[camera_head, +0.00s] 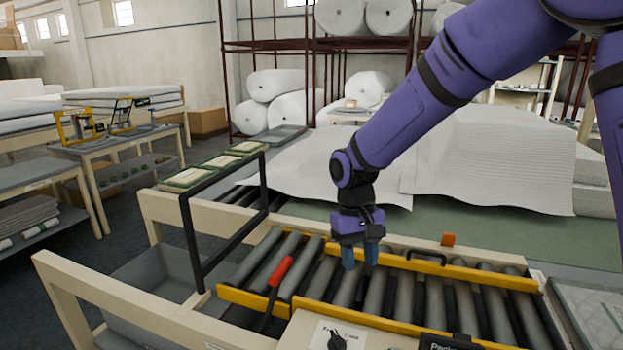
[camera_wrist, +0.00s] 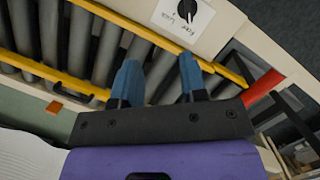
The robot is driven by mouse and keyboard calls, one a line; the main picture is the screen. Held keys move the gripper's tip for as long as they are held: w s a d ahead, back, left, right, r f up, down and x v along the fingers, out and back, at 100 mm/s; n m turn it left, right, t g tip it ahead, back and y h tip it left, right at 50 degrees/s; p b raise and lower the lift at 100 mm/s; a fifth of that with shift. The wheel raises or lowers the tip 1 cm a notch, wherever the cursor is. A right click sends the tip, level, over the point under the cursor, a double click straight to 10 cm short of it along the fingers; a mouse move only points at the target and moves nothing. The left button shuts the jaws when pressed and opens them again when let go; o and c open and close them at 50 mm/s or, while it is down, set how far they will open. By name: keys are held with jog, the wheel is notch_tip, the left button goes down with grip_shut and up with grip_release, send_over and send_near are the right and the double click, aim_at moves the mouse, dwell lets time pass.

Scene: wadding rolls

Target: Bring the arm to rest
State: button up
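My gripper (camera_head: 360,256) points down over the roller conveyor (camera_head: 378,294), with my purple arm reaching in from the upper right. Its two blue fingers stand apart with nothing between them, and this also shows in the wrist view (camera_wrist: 160,76). The grey rollers (camera_wrist: 104,50) lie beyond the fingertips. I cannot tell the exact height of the fingertips above the rollers.
A red-handled lever (camera_head: 281,271) stands left of my gripper. Yellow rails (camera_head: 460,271) edge the conveyor, and a black frame (camera_head: 190,235) rises at its left. A knob panel (camera_head: 336,337) is in front. White wadding sheets (camera_head: 490,170) lie behind.

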jog(key=s+d+r+m+t, duration=0.1)
jog(key=s+d+r+t, duration=0.1)
jog(key=s+d+r, duration=0.35)
jog(key=s+d+r+m+t, duration=0.1)
jog(key=s+d+r+t, duration=0.15)
jog(key=d+r, duration=0.5)
jog(key=s+d+r+t, duration=0.1)
jog(key=s+d+r, duration=0.1)
jog(key=s+d, duration=0.2)
jog(key=s+d+r+m+t+y, duration=0.1)
jog(key=s+d+r+t, duration=0.1)
jog(key=s, duration=0.8)
jog(key=shift+s+d+r+m, duration=0.15)
jog(key=shift+d+r+m, duration=0.15)
jog(key=shift+d, duration=0.55)
